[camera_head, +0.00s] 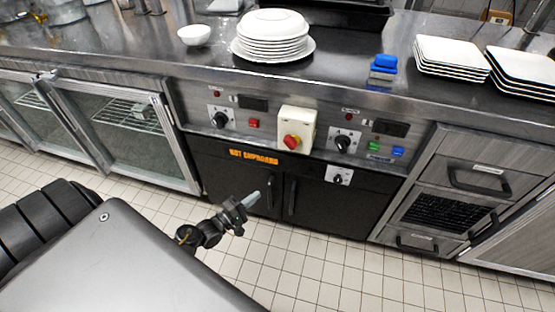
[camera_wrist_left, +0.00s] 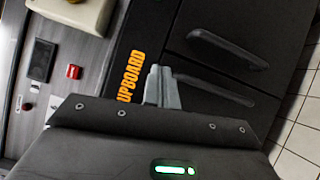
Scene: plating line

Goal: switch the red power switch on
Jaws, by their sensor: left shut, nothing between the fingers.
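My left gripper (camera_head: 257,195) is in front of the black cupboard doors, below the panel and apart from the switch. Its fingers (camera_wrist_left: 162,86) are shut and empty in the left wrist view. My right gripper is not in view.
The black hot cupboard (camera_head: 235,180) has vertical door handles close to my left gripper. Black dials (camera_head: 220,120), displays, and green and blue buttons (camera_head: 397,151) share the panel. Stacked plates (camera_head: 272,40) stand on the counter above. The tiled floor (camera_head: 310,270) in front is clear.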

